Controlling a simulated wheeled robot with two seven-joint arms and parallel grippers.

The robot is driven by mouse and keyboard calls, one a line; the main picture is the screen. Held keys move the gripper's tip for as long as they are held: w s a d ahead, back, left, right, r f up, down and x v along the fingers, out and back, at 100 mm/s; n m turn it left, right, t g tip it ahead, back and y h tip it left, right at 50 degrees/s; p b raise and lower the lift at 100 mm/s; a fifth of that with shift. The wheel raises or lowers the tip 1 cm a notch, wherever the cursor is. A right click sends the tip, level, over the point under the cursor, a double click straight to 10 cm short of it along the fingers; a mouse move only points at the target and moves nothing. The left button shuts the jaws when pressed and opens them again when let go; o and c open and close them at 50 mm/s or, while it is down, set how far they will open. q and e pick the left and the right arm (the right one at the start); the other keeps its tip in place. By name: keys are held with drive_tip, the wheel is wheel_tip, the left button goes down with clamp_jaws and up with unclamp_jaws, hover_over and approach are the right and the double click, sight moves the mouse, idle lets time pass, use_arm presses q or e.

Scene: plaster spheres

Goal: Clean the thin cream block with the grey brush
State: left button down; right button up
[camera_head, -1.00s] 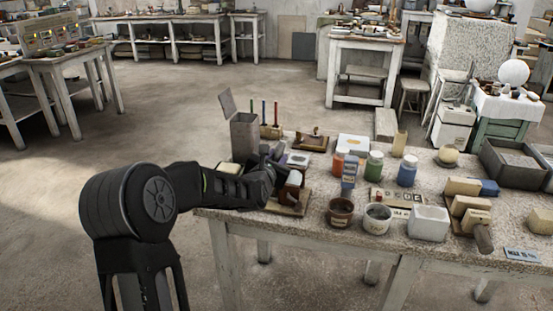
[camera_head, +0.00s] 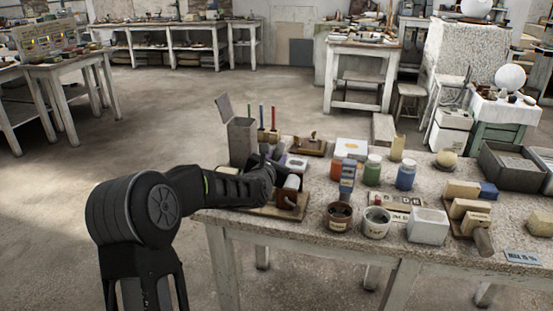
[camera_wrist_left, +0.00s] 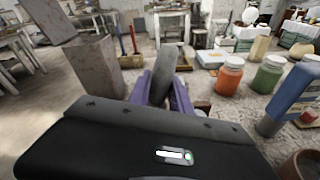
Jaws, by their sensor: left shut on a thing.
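My left gripper (camera_head: 276,166) is over the left part of the speckled table. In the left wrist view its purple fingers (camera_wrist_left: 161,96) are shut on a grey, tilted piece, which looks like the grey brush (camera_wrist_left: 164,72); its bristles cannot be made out. In the head view the held piece is mostly hidden by my gripper. A thin cream block (camera_head: 398,147) stands upright at the table's back and also shows in the wrist view (camera_wrist_left: 259,48); I cannot tell whether it is the one named. My right gripper is not in view.
A tall grey box (camera_head: 242,141) stands beyond my gripper. Cream blocks (camera_head: 463,189) lie on a board at right.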

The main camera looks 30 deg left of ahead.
use_arm(q)
drive_tip(key=shift+s+d+f+b, duration=0.1)
drive_tip(key=shift+s+d+b, duration=0.1)
drive_tip(key=shift+s+b, duration=0.4)
drive_tip(key=shift+s+d+b, duration=0.25)
drive_tip(key=shift+s+b, duration=0.05)
drive_tip(key=shift+s, duration=0.25)
drive_tip(key=shift+s+d+b, duration=0.1)
drive_tip(key=shift+s+b, duration=0.35)
drive_tip(key=shift+b, duration=0.05)
drive_tip(key=shift+s+d+b, duration=0.25)
drive_tip(key=shift+s+b, duration=0.1)
drive_tip(key=shift+s, duration=0.3)
drive_tip(key=shift+w, duration=0.1)
